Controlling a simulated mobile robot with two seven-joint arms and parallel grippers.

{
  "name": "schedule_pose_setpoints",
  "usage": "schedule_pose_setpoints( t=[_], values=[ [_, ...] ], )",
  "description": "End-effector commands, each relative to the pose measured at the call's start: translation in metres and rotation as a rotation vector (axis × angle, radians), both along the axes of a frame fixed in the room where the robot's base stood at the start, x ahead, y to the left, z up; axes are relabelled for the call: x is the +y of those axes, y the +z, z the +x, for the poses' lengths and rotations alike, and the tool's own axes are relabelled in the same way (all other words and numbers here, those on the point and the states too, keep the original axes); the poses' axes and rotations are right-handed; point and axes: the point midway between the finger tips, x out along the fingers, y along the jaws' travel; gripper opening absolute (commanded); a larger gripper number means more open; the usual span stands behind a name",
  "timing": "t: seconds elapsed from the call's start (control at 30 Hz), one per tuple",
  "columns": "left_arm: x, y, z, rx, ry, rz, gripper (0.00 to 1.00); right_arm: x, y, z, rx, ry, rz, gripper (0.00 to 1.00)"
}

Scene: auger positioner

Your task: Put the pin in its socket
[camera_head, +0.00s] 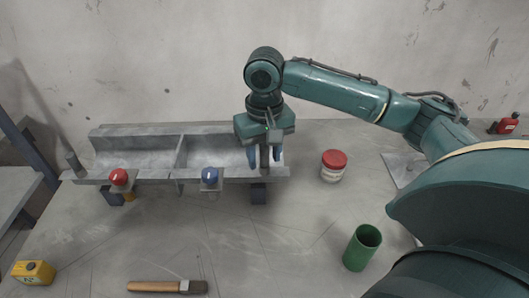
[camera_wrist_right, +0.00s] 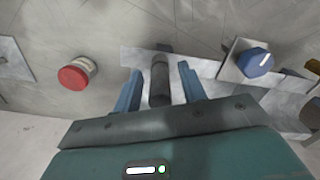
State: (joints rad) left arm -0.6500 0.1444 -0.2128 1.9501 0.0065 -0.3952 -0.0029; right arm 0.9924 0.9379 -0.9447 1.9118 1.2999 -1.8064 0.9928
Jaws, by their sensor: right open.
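My right gripper (camera_head: 265,157) points down over the right end of the grey metal trough (camera_head: 145,180). It also shows in the right wrist view (camera_wrist_right: 160,70), with its two blue fingers apart. A dark grey cylinder, which looks like the pin (camera_wrist_right: 160,84), stands between those fingers, with a visible gap on each side. A similar grey post (camera_head: 73,161) stands at the trough's left end. I cannot make out which opening is the socket. My left gripper is not in view.
A red knob (camera_head: 119,177) and a blue knob (camera_head: 209,176) sit on the trough's front. A red-lidded jar (camera_head: 333,167) and a green cup (camera_head: 361,250) stand right. The table's middle is clear.

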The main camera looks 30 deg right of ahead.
Motion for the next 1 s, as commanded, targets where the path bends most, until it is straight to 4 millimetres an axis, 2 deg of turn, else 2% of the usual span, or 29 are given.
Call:
schedule_pose_setpoints(
  t=[0.17, 0.27, 0.6, 0.7, 1.0],
  values=[
    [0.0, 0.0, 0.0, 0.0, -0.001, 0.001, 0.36, 0.0, 0.005, 0.0, -0.002, 0.0, 0.001, 0.41],
    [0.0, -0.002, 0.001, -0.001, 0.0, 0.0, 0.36, 0.0, 0.015, 0.001, -0.004, 0.0, 0.0, 0.41],
    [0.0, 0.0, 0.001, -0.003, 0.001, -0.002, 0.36, 0.0, 0.091, 0.001, -0.007, 0.0, -0.001, 0.41],
    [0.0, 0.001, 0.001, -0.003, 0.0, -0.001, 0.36, -0.001, 0.106, 0.001, -0.005, -0.001, -0.002, 0.41],
    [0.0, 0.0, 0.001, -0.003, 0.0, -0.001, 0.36, 0.0, 0.123, 0.0, 0.0, 0.0, 0.0, 0.41]
  ],
)
